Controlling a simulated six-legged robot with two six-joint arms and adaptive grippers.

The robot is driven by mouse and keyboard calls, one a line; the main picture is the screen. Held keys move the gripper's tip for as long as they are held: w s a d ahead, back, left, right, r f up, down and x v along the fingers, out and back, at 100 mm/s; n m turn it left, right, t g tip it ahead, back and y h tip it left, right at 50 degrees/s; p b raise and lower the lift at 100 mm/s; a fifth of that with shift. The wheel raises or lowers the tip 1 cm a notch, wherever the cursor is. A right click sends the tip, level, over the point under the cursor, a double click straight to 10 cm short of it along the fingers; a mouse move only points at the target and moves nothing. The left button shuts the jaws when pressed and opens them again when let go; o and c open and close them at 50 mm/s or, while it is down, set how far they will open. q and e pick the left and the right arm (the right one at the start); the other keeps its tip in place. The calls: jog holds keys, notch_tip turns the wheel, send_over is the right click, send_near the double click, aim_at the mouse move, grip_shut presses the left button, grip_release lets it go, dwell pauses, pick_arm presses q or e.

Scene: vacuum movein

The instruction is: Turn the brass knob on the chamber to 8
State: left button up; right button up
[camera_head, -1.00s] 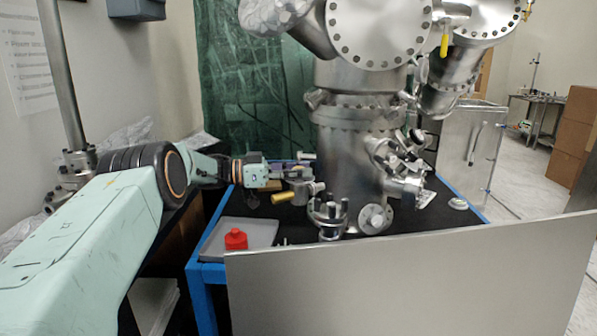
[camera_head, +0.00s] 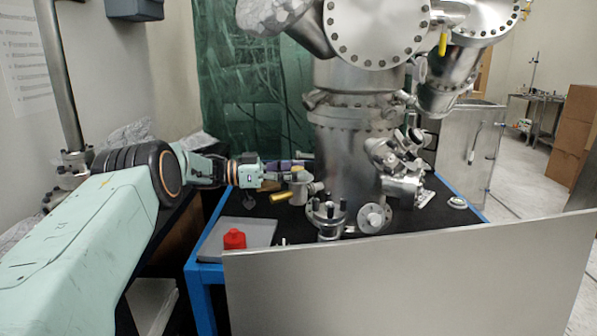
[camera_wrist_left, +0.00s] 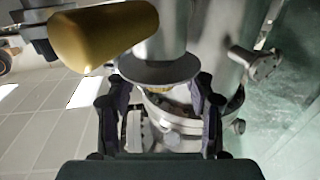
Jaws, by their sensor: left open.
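The steel chamber (camera_head: 350,160) stands on the table. A brass-coloured knob (camera_head: 281,197) sticks out to the left from a small steel fitting (camera_head: 301,187) at its lower left. It fills the upper left of the left wrist view (camera_wrist_left: 105,35). My left gripper (camera_head: 298,170) is just above and behind this knob, beside the fitting. In the left wrist view its open fingers (camera_wrist_left: 160,95) lie either side of a grey disc (camera_wrist_left: 160,72) under a steel cylinder; contact cannot be told. The brass knob is outside the fingers. No number scale is readable. My right gripper is not in view.
A grey tray (camera_head: 262,232) with a red object (camera_head: 234,239) lies at the table's left front. A flanged port with upright posts (camera_head: 327,214) and a round flange (camera_head: 373,218) stand at the chamber's front. A large grey panel (camera_head: 400,280) blocks the near side.

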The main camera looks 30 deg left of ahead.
pick_arm(q)
jog(key=v, duration=1.1)
jog(key=shift+s+r, duration=0.1)
notch_tip(320, 180, up, 11)
jog(key=w+d+n+t+p, duration=0.1)
jog(key=d+n+t+p, duration=0.3)
jog(key=p, duration=0.4)
jog(key=d+f+n+t+y+p, duration=0.2)
jog(key=d+f+n+y+p, duration=0.15)
jog(key=f+y, duration=0.75)
jog(key=shift+h, duration=0.4)
jog(key=b+x, duration=0.1)
jog(key=x, duration=0.1)
jog(key=b+x, duration=0.1)
jog(key=x, duration=0.2)
jog(key=shift+w+d+f+b, duration=0.2)
jog(key=shift+f+b, duration=0.05)
jog(key=shift+b, duration=0.15)
jog(key=shift+w+d+r+n, duration=0.15)
jog(key=shift+w+r+n, duration=0.1)
jog(key=shift+w, duration=0.4)
